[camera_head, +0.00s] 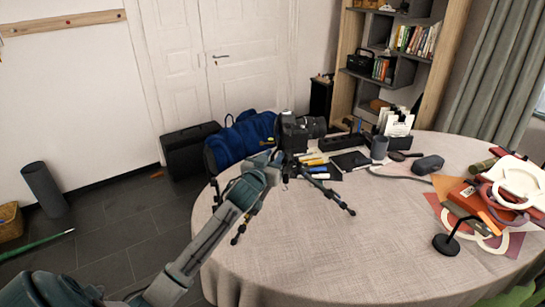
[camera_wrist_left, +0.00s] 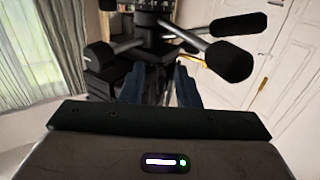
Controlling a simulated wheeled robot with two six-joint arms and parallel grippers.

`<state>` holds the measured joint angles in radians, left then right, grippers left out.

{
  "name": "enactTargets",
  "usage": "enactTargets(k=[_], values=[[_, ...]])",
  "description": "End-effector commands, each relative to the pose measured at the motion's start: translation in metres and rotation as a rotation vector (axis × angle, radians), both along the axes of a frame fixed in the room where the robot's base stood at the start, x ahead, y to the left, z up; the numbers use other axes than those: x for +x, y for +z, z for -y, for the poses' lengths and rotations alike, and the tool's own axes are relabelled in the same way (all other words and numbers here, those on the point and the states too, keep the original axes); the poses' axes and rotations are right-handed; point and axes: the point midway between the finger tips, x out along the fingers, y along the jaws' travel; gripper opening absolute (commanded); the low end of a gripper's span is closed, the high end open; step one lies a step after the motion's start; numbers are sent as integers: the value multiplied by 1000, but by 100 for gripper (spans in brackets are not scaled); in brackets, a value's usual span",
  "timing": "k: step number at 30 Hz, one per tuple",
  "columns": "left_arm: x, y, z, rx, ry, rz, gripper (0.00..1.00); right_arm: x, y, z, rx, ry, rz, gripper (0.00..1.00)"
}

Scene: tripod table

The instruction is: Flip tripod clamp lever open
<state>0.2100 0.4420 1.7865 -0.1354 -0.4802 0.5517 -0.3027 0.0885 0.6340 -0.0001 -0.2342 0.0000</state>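A small black tripod (camera_head: 333,194) stands on the round table with its legs splayed. My left forearm and gripper (camera_head: 268,163) cover most of its upper part in the head view. In the left wrist view the tripod head (camera_wrist_left: 158,38) fills the top middle, with black knobbed handles (camera_wrist_left: 230,60) sticking out sideways. My left gripper (camera_wrist_left: 160,88) has its two dark blue fingers apart, with dark tripod parts showing between them. I cannot tell whether the fingers touch it. The clamp lever cannot be told apart from the other dark parts. My right gripper is in neither view.
The round table (camera_head: 330,250) has a bare cloth area at its front. A black camera (camera_head: 298,131), pens, a dark cup (camera_head: 379,148) and a pouch (camera_head: 429,164) lie towards the back.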

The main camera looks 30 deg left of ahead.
Motion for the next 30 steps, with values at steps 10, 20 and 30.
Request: enactTargets(k=[10, 20, 30], values=[[0, 0, 0, 0, 0, 0, 0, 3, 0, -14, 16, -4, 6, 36], [3, -5, 8, -3, 114, 3, 0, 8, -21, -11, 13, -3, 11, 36], [7, -3, 17, -2, 345, 4, 0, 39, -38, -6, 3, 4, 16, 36]])
